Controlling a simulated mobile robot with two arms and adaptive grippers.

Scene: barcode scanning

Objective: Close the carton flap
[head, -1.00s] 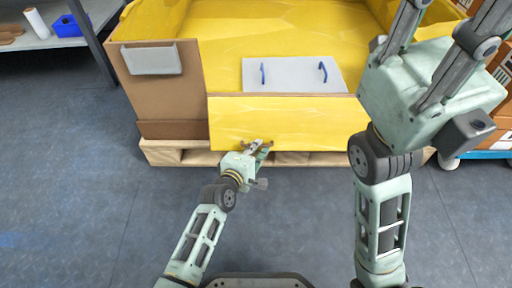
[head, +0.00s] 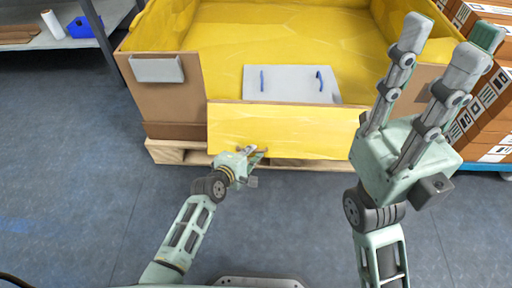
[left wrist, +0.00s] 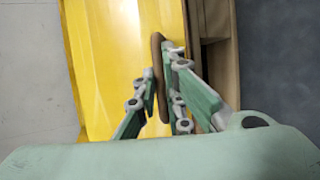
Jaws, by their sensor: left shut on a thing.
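The carton flap (head: 285,128) is a yellow-faced panel that hangs folded down over the front of the large brown carton (head: 163,100). The carton is lined in yellow and open at the front above the flap. My left gripper (head: 252,150) is at the flap's lower edge and is shut on it. In the left wrist view, the left fingers (left wrist: 163,95) sit on either side of a brown strip (left wrist: 163,75) at the edge of the yellow flap. My right gripper (head: 442,48) is raised at the right, fingers spread upward, open and empty.
A grey panel with blue handles (head: 290,83) lies inside the carton. The carton stands on a wooden pallet (head: 180,152). Stacked boxes (head: 490,110) are at the right; a shelf (head: 90,38) is at the back left. The floor in front is clear.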

